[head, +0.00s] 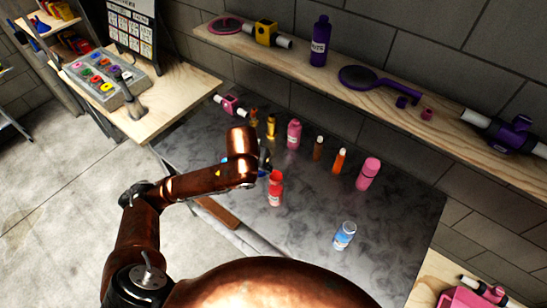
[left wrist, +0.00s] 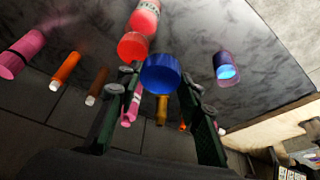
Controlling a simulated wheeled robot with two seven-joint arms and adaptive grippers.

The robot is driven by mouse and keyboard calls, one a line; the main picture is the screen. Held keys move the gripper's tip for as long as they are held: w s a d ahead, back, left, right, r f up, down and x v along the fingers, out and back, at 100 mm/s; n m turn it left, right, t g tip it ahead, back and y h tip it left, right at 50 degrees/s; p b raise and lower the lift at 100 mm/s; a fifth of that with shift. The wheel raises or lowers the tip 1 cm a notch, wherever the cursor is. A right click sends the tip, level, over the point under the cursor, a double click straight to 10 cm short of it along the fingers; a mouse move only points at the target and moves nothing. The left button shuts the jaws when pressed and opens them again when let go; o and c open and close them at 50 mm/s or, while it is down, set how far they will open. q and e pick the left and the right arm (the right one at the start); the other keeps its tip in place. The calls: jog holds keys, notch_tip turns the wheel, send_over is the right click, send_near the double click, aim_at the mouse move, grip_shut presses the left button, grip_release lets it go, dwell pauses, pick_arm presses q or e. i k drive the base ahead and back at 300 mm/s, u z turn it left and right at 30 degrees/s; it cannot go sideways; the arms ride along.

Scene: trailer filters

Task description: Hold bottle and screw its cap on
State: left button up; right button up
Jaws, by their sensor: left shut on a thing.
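My left gripper (head: 264,164) is above the middle of the dark table. In the left wrist view, the fingers (left wrist: 162,88) are shut on a round blue cap (left wrist: 160,72). A red bottle (head: 275,190) with a red top stands just beside the gripper; in the left wrist view it appears (left wrist: 144,18) behind the cap. A blue bottle with a white label (head: 344,236) stands apart, toward the table's front right; whether its top is capped is hard to tell. My right gripper is not in view.
Pink (head: 368,174), orange (head: 339,161), brown (head: 318,148) and other bottles stand along the table's back. A wooden shelf (head: 420,97) holds a purple bottle (head: 320,40). The table around the blue bottle is clear.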

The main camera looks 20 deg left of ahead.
aim_at(346, 231)
jog(key=z, duration=2.7)
jog(key=k, duration=0.85)
jog(key=u, duration=1.45)
